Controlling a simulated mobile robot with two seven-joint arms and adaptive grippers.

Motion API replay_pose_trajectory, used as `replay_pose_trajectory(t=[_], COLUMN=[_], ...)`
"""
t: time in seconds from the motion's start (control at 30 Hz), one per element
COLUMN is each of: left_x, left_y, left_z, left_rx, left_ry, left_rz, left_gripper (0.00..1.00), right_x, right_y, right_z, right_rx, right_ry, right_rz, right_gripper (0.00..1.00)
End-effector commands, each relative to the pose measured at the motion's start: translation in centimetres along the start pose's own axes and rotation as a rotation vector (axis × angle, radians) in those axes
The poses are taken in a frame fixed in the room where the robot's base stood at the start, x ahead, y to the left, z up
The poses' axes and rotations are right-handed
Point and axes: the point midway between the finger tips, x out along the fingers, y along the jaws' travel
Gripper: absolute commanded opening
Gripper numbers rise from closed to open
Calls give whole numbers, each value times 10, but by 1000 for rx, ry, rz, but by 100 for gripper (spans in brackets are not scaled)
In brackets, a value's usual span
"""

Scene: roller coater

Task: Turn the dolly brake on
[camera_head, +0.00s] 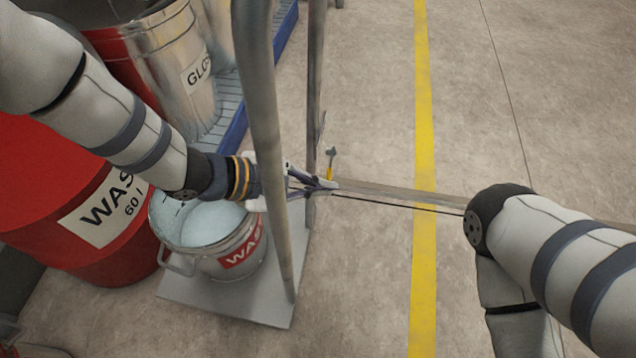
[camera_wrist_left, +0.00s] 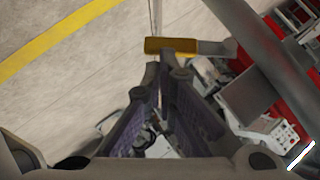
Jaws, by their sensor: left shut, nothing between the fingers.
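The dolly (camera_head: 225,302) has a grey platform and upright grey tubes. A small yellow lever with a grey end (camera_head: 330,170), seemingly its brake, shows by the far tube. In the left wrist view this yellow piece (camera_wrist_left: 168,45) lies across the fingertips, with a grey part to its right. My left gripper (camera_head: 328,184) reaches past the near tube, its fingertips close to the yellow lever. It is shut with nothing between its fingers; the left wrist view shows the fingertips (camera_wrist_left: 178,56) together just below the yellow piece. I cannot tell whether they touch it. My right gripper is out of view.
A waste bucket (camera_head: 235,259) with pale liquid stands on the dolly. A red waste drum (camera_head: 45,180) and a metal drum (camera_head: 180,70) stand at left. The dolly's near tube (camera_head: 262,110) is close to my left wrist. The floor beyond the yellow line (camera_head: 423,120) is clear.

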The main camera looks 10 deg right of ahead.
Motion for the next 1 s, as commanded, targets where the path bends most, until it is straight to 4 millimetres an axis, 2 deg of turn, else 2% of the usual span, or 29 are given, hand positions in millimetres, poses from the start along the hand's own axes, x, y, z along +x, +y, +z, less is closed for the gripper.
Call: replay_pose_trajectory(t=[0.03, 0.1, 0.2, 0.47, 0.73, 1.0], left_x=[0, 0, 0, 4, 16, 31], left_y=[0, 0, 0, 4, 10, 12], left_z=[0, 0, 0, 4, 15, 30], left_rx=[0, 0, 4, 62, 219, 396], left_ry=[0, 0, 0, 0, 0, 1], left_rz=[0, 0, -3, -64, -220, -397], left_gripper=[0, 0, 0, 0, 0, 0], right_x=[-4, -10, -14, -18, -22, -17], right_y=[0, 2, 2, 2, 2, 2], right_z=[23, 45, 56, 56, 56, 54], right_rx=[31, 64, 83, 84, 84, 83], right_ry=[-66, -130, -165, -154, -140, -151], right_rz=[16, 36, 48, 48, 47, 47], right_gripper=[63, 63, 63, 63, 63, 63])
